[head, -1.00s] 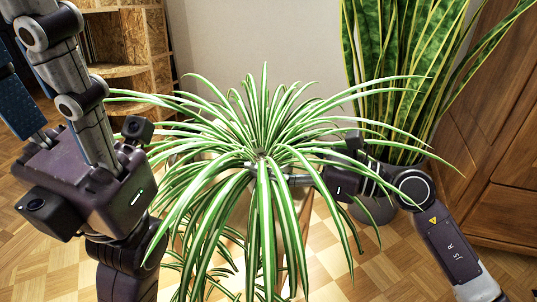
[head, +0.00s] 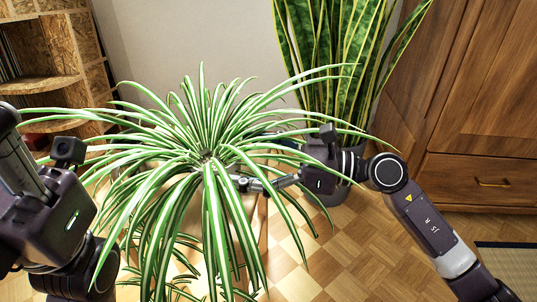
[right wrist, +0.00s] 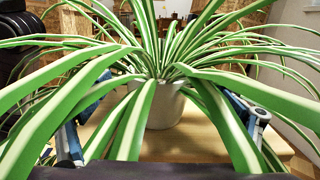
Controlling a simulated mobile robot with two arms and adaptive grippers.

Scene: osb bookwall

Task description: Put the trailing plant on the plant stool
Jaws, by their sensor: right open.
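The trailing plant (head: 207,160) has long green-and-white leaves that spread wide and hang down. In the right wrist view its white pot (right wrist: 160,104) stands upright on a light wooden top (right wrist: 190,143), which looks like the plant stool; leaves hide most of it in the head view. My right gripper (head: 247,184) is open at the plant's right side. In the right wrist view its fingers (right wrist: 163,128) are apart, left and right in front of the pot, among leaves. My left gripper's housing (head: 62,215) is at the left; its fingers are hidden.
A tall snake plant (head: 330,70) in a grey pot stands behind on the right. A wooden cabinet (head: 480,120) fills the right side. A chipboard shelf (head: 50,85) stands at the back left. The parquet floor at front right (head: 370,250) is clear.

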